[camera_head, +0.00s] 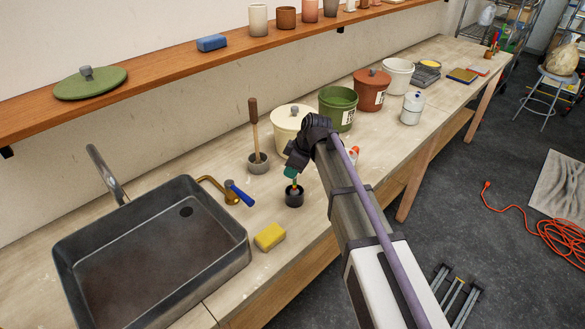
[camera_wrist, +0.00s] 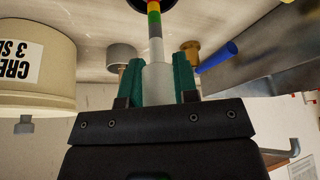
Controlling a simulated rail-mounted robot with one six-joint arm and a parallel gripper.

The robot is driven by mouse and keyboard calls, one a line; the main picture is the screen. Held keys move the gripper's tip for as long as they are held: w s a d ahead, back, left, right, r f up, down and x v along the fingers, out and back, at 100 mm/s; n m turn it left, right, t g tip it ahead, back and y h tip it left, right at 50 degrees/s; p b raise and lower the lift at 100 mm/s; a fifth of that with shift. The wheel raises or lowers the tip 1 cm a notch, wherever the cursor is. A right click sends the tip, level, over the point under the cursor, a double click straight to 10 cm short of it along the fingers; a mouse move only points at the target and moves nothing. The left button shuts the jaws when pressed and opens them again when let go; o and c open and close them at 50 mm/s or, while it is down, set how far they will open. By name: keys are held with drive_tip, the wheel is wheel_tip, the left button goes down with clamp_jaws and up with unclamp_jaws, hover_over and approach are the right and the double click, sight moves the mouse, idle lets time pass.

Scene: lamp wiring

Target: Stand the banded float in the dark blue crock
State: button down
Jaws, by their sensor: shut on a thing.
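The banded float (camera_wrist: 154,50) is a pale stem with green, yellow, red and dark bands near one end. My gripper (camera_wrist: 160,78) is shut on its thick pale part, with a teal finger on each side. In the head view my gripper (camera_head: 291,173) is directly above the small dark crock (camera_head: 294,200), which stands on the bench. The float's banded end points into the crock's mouth, and the crock's dark edge (camera_wrist: 150,5) shows at the top of the wrist view. Whether the float touches the crock's bottom is hidden.
A grey pot with a wooden-handled tool (camera_head: 258,165) stands behind left. The cream lidded crock (camera_head: 290,128) is close behind my gripper. A brass tap with blue handle (camera_head: 238,193), a yellow sponge (camera_head: 269,237) and the sink (camera_head: 150,260) lie left and in front.

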drive_tip(key=shift+f+b, duration=0.6)
drive_tip(key=shift+f, duration=0.05)
drive_tip(key=c, duration=0.8)
unclamp_jaws()
drive_tip(key=shift+r, duration=0.15)
drive_tip(key=p+v, duration=1)
drive_tip(key=shift+d+r, duration=0.2)
drive_tip(key=shift+r, duration=0.1)
drive_tip(key=s+d+f+m+h+b, duration=0.1)
drive_tip(key=s+d+f+m, duration=0.1)
drive_tip(key=s+d+m, duration=0.3)
drive_tip(key=s+d+f+m+h+b, duration=0.1)
drive_tip(key=s+d+f+m+b, duration=0.1)
drive_tip(key=s+d+m, duration=0.3)
drive_tip(key=s+d+f+m+g+h+b, duration=0.1)
drive_tip(key=s+d+m, duration=0.4)
drive_tip(key=s, duration=0.7)
drive_tip(key=shift+d+f+h+b, duration=0.6)
drive_tip(key=shift+d+f+b, duration=0.05)
drive_tip(key=shift+f, duration=0.25)
